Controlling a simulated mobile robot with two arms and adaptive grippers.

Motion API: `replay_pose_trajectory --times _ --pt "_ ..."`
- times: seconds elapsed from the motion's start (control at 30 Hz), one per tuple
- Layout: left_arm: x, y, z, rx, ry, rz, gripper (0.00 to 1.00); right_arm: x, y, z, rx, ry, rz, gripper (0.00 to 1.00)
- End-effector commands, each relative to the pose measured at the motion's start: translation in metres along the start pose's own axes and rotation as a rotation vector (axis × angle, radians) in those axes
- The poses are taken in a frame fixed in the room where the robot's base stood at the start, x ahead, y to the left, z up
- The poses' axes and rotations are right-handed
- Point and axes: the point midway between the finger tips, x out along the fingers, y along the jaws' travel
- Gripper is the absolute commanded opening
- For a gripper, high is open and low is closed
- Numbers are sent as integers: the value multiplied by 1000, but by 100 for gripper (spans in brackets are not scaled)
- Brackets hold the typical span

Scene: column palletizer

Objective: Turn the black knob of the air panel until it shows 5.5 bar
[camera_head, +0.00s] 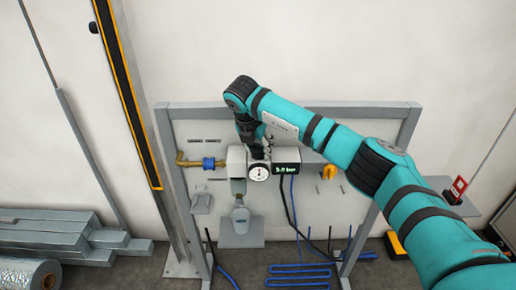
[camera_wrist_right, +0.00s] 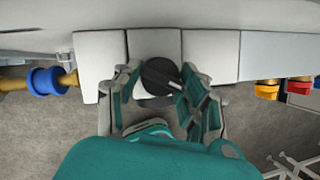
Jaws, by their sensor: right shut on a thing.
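The air panel (camera_head: 325,208) stands against the wall, a pale board in a grey frame. It carries a round white gauge (camera_head: 259,173) and a dark display (camera_head: 287,168) with green digits, which seem to read about 5.0 bar; the decimal is too small to be sure. My right gripper (camera_head: 256,151) reaches down onto the air unit above the gauge. In the right wrist view the black knob (camera_wrist_right: 159,73) sits between its two fingers, which are shut on it. In the head view the gripper hides the knob. My left gripper is not in view.
Black and blue hoses hang below. Grey profiles (camera_head: 60,232) and a foil roll (camera_head: 32,274) lie on the left floor.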

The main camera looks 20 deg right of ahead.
Motion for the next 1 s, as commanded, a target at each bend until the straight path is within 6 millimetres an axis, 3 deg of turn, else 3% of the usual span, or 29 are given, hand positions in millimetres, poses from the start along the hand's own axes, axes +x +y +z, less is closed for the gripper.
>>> replay_pose_trajectory --times 0.33,0.37,0.5,0.83,1.0 --pt "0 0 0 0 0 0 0 -2 0 2 1 -3 1 9" --pt "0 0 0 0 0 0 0 -2 0 2 1 -3 1 45" --pt "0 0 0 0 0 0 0 -1 0 1 1 -2 1 63" --pt "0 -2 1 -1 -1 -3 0 -4 0 1 1 -1 1 63" --pt "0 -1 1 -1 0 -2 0 -27 1 2 0 -4 4 63"
